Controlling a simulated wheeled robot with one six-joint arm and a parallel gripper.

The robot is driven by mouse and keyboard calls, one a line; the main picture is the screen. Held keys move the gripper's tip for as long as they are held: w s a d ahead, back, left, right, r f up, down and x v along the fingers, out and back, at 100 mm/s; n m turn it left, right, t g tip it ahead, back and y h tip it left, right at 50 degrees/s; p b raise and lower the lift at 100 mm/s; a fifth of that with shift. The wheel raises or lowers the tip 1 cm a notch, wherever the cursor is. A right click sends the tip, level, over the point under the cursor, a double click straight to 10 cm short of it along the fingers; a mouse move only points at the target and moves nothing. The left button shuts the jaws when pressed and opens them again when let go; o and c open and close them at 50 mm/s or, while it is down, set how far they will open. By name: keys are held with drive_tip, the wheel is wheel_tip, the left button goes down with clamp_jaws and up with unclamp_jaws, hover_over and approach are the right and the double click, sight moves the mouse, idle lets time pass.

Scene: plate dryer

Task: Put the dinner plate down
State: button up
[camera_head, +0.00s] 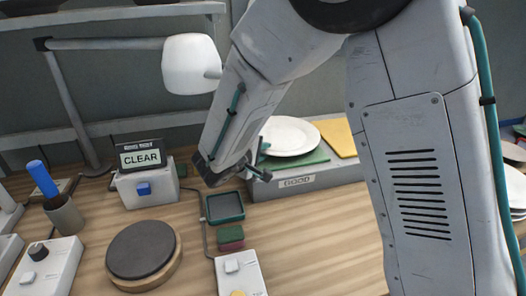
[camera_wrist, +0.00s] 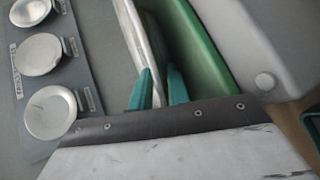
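The white dinner plate (camera_head: 290,136) lies nearly flat at a green pad (camera_head: 300,160) on the grey block marked GOOD (camera_head: 298,182). In the head view I cannot tell whether it rests fully on the pad or sits slightly above it. My gripper (camera_head: 262,160) is at the plate's left edge, partly hidden by my arm. In the wrist view the plate (camera_wrist: 133,28) shows edge-on as a pale band, running between the teal fingers of my gripper (camera_wrist: 158,87). The fingers appear closed on its rim. The green pad (camera_wrist: 200,45) is beside it.
A yellow pad (camera_head: 337,137) lies right of the green one. A CLEAR sign box (camera_head: 146,186), dark round turntable (camera_head: 141,250), lamp (camera_head: 191,64) and small tray (camera_head: 224,207) stand to the left. The wrist view shows a panel with three small dishes (camera_wrist: 40,54).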

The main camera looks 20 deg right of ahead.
drive_tip(key=v, duration=1.2)
drive_tip(key=s+d+r+m+g+y, duration=0.1)
drive_tip(key=s+d+r+m+g, duration=0.2)
drive_tip(key=s+d, duration=0.35)
drive_tip(key=s+d+r+m+g, duration=0.2)
drive_tip(key=s+d+g, duration=0.15)
drive_tip(key=d, duration=0.55)
drive_tip(key=s+d+r+m+g+y, duration=0.1)
drive_tip(key=s+d+r+m+y, duration=0.1)
drive_tip(key=s+y, duration=0.7)
drive_tip(key=s+m, duration=0.1)
drive_tip(key=s, duration=0.7)
drive_tip(key=shift+m, duration=0.3)
drive_tip(key=shift+s+g, duration=0.15)
drive_tip(key=shift+g, duration=0.1)
